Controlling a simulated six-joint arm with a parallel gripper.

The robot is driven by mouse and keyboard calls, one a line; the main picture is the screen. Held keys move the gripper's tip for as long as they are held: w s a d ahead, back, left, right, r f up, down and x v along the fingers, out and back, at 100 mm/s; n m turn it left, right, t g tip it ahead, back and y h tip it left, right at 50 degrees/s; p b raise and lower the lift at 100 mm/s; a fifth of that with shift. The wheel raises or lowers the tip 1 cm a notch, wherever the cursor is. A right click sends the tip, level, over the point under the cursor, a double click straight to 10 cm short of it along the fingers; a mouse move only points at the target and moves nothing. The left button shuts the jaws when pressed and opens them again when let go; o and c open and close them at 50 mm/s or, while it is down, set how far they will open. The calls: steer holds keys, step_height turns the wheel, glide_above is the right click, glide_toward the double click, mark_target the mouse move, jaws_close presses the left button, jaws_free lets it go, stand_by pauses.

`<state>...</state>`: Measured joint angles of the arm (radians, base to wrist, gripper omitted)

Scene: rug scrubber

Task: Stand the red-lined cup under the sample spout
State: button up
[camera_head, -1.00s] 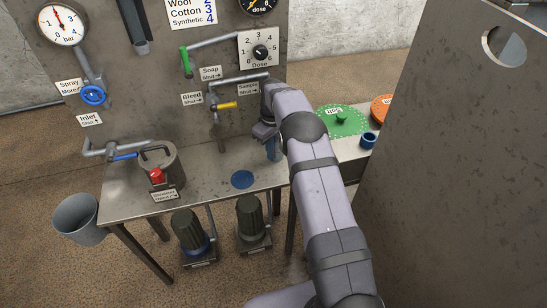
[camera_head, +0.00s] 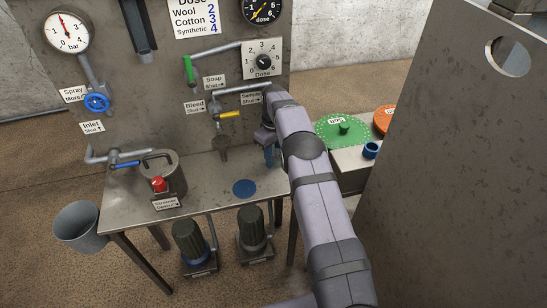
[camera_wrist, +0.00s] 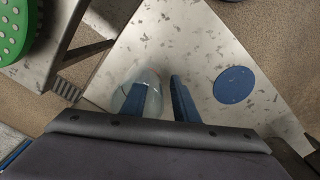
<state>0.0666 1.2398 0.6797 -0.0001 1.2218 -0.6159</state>
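My gripper (camera_wrist: 160,97) hangs over the right part of the bench with its two blue fingers pointing down and apart. A clear, glass-like cup (camera_wrist: 154,83) shows around the left finger in the wrist view; I cannot tell whether that finger is in front of it or inside it. In the head view my gripper (camera_head: 268,155) hides this spot, and I cannot make the cup out. The sample spout's pipe (camera_head: 240,90) runs along the panel above, by the "Sample" label; its outlet end is hidden by my arm.
A flat blue disc (camera_head: 244,188) lies on the bench (camera_head: 210,190), left of my gripper. A lidded metal pot (camera_head: 170,172) stands at the bench's left. The bleed valve (camera_head: 219,115) sticks out of the panel. A small blue cup (camera_head: 371,150) and a green disc (camera_head: 344,131) are to the right.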

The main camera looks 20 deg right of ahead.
steer(key=shift+r, duration=0.1)
step_height(320, 180, up, 8)
steer(key=p, duration=0.6)
stand_by(0.6)
steer(key=shift+s+r, duration=0.15)
steer(key=s+a+r+m, duration=0.2)
steer(key=s+r, duration=0.3)
steer(key=s, duration=0.7)
steer(key=s+a+r+m, duration=0.1)
steer(key=s+r+m, duration=0.3)
steer(key=s, duration=2)
steer(key=shift+s+a+f+p, duration=0.25)
steer(key=shift+a+f+p, duration=0.05)
steer(key=shift+a+p, duration=0.15)
